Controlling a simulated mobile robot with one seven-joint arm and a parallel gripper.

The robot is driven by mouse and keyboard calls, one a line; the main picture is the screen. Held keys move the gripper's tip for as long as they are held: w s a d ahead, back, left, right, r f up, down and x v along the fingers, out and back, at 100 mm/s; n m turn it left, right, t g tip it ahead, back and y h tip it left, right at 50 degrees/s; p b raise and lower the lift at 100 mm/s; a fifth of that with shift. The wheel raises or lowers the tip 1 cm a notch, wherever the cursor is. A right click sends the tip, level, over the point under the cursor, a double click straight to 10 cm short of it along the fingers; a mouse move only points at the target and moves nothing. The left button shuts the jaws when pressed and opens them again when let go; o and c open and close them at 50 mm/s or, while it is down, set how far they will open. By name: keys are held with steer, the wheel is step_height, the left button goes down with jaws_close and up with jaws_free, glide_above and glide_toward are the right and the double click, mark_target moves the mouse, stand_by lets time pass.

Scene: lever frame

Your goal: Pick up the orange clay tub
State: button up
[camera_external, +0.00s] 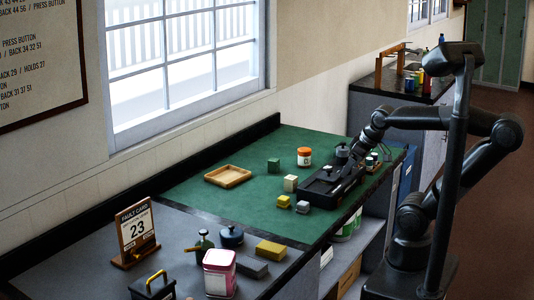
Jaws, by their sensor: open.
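The orange clay tub (304,156) is a small round tub with an orange top and a pale band around its side. It stands upright on the green mat (240,200), near the middle of the bench. My gripper (356,158) is to the right of the tub and apart from it, low over the right end of a black tray. It is small and dark here, open, and I see nothing held in it.
The black tray (322,190) with dark items lies between my arm and the mat's middle. Green (273,165), cream (290,183) and yellow blocks (283,201) stand near the tub. A wooden tray (228,176) lies left. The mat behind the tub is clear.

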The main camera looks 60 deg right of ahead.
steer(key=w+d+r, duration=0.2)
steer(key=w+d, duration=0.1)
steer(key=w, duration=0.3)
steer(key=w+d+r, duration=0.2)
steer(key=w+d, duration=0.1)
steer(key=w, duration=0.3)
steer(key=g, duration=0.1)
glide_toward(305, 149)
steer(key=shift+w+x, duration=0.2)
steer(key=shift+x, duration=0.8)
steer(key=x, duration=0.9)
steer(key=shift+a+f, duration=0.2)
steer(key=shift+f, duration=0.25)
steer(key=c, duration=1.2)
steer(key=shift+c, duration=0.3)
